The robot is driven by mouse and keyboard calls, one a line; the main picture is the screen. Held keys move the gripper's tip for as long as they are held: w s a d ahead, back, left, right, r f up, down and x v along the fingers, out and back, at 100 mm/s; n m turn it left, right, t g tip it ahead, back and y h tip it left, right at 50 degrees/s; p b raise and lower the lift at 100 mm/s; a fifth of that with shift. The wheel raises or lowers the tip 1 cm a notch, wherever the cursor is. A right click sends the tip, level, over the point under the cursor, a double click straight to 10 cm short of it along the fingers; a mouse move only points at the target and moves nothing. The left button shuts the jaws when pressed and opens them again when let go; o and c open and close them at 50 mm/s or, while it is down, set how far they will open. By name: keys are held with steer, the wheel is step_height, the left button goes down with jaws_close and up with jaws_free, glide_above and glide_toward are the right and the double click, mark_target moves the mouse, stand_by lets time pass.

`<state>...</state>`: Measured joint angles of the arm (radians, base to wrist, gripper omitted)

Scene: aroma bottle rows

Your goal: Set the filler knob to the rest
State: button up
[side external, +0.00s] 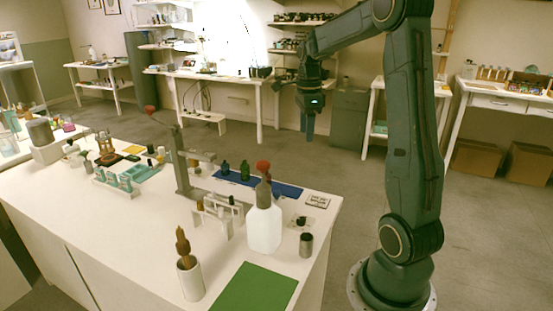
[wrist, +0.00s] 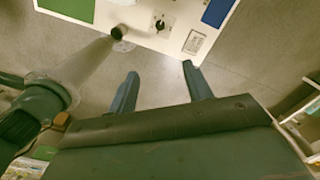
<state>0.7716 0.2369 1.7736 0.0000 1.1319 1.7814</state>
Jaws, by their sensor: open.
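The filler knob (side external: 300,221) is a small black knob on a pale plate near the right edge of the white worktop. It also shows in the wrist view (wrist: 161,25), near the top, with dark marks around it. Which mark it points to is too small to tell. My gripper (side external: 309,137) hangs in the air beyond the table's right edge, well apart from the knob. In the wrist view my gripper (wrist: 161,82) has its two blue-green fingers spread with nothing between them, over the floor.
A white bottle with a red top (side external: 264,228), a dark cup (side external: 306,245) and a grey labelled tile (side external: 318,201) stand near the knob. A green mat (side external: 254,289) lies in front and a blue mat (side external: 282,189) behind. Floor is open beyond the table's edge.

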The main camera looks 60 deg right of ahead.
glide_above(302, 219)
step_height(302, 219, down, 18)
steer(key=shift+r, duration=0.2)
steer(key=shift+f, duration=0.1)
steer(key=shift+f, duration=6.75)
steer(key=c, duration=1)
